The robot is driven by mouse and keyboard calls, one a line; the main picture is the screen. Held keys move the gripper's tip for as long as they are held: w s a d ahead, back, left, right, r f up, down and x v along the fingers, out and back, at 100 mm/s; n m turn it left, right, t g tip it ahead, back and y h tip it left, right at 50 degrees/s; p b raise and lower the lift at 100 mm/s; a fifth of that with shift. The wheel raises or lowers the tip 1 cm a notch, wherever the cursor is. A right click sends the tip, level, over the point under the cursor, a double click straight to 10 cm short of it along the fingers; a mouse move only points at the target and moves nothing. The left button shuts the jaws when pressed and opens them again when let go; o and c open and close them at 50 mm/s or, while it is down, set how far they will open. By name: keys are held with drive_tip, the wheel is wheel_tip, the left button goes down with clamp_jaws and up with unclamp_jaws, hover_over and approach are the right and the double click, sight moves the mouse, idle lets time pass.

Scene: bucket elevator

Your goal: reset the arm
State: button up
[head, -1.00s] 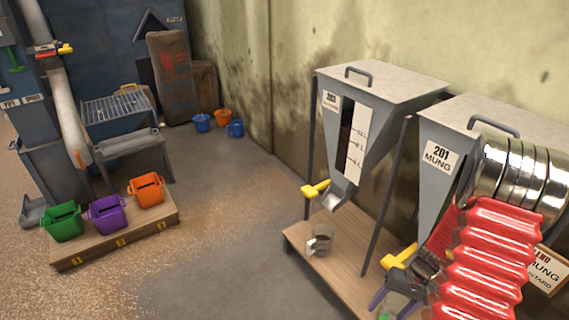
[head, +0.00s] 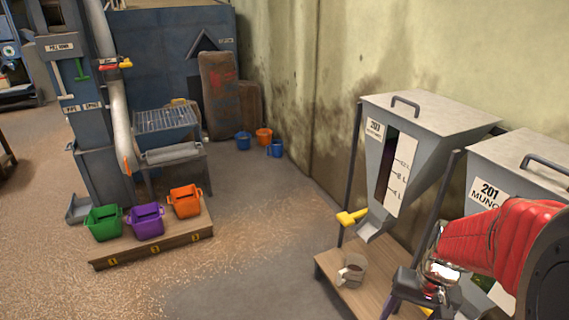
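My arm, in a red sleeve with a shiny silver wrist, reaches in from the right edge. My gripper (head: 412,292) is a dark, purplish shape at its end, low in the head view. It appears just right of a clear measuring jug (head: 353,270) with dark contents, which stands on a wooden platform (head: 375,298). The gap between the fingertips is not clear, and I see nothing certain between them. My arm covers the lower part of the right hopper (head: 528,170) and its outlet.
A left hopper (head: 425,125) with a yellow handle (head: 351,218) stands by the wall. Green (head: 104,223), purple (head: 146,221) and orange (head: 185,201) buckets sit on a low numbered platform (head: 150,248). Open floor (head: 265,235) lies between the platforms.

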drive_tip(key=s+a+r+n+t, duration=0.2)
drive_tip(key=a+r, duration=0.4)
drive_tip(key=r, duration=0.2)
drive_tip(key=s+a+r+n+t+h, duration=0.1)
drive_tip(key=s+a+r+n+t, duration=0.1)
drive_tip(key=a+r, duration=0.5)
wheel_tip(320, 180, up, 2)
drive_tip(key=shift+s+r+n+t, duration=0.25)
drive_tip(key=shift+n+t, duration=0.25)
drive_tip(key=shift+t, duration=0.3)
drive_tip(key=shift+a, duration=0.1)
